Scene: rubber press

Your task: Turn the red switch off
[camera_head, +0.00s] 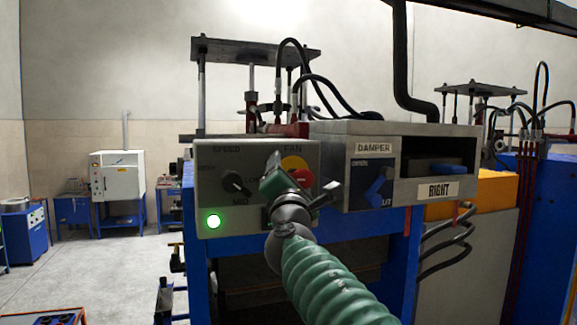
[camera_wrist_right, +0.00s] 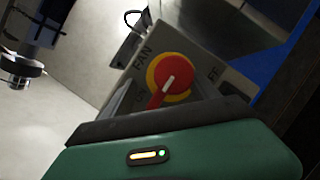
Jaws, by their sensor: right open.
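The red switch (camera_head: 302,177) is a rotary knob on a yellow disc under the label FAN, on the front of the grey control panel (camera_head: 215,165). It also shows in the right wrist view (camera_wrist_right: 174,76), where its red handle points toward the lower left and bears a white line. My right gripper (camera_head: 304,183) is open and empty, just in front of the switch and hiding part of it in the head view. Whether a finger touches the switch I cannot tell. My left gripper is out of view.
A black speed knob (camera_head: 236,183) and a lit green lamp (camera_head: 213,221) sit left of the switch. The damper box (camera_head: 440,186) with a blue lever (camera_head: 378,188) juts out on the right. Cables hang above the panel. The floor at left is open.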

